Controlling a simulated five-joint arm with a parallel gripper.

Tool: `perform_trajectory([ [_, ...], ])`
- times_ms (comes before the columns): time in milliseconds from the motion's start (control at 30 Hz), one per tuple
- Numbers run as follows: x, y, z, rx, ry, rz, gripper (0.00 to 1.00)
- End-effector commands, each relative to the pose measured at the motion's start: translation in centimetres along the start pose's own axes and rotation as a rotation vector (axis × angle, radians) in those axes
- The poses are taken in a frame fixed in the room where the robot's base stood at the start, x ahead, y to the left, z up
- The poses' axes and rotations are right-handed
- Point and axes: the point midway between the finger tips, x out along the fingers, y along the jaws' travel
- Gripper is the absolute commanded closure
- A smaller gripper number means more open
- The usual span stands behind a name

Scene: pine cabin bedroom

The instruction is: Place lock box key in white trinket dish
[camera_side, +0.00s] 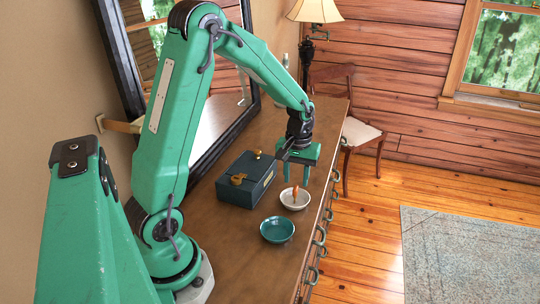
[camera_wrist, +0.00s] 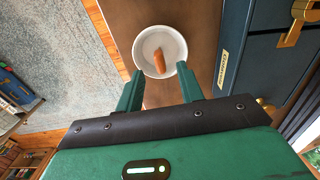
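The white trinket dish (camera_side: 303,205) stands on the dresser top, and it also shows in the wrist view (camera_wrist: 172,41). A small orange-brown object (camera_side: 295,194) is in the dish; it shows as a short stick shape in the wrist view (camera_wrist: 160,61). I cannot tell whether it is the key or its tag. My gripper (camera_side: 296,175) points down above the dish, its two green fingers apart with nothing between them; the fingers also show in the wrist view (camera_wrist: 159,76). The dark blue lock box (camera_side: 248,188) is shut, with a brass clasp (camera_side: 238,179). No other key is clearly visible.
A teal dish (camera_side: 277,229) stands in front of the lock box, near the white dish. The wooden dresser top (camera_side: 235,245) has a front edge just right of both dishes. A black-framed mirror (camera_side: 217,125) stands behind. A lamp (camera_side: 314,12) is at the far end.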

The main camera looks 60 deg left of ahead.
Motion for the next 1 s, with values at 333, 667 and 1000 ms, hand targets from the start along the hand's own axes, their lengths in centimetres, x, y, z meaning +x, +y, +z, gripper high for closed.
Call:
perform_trajectory([
  [333, -3.1, 0.0, 0.0, 0.000, 0.001, 0.001, 0.62],
  [667, -3.3, 0.0, 0.0, 0.000, 0.001, 0.000, 0.62],
  [1000, -4.8, 0.3, 0.9, 0.040, 0.026, 0.013, 0.62],
])
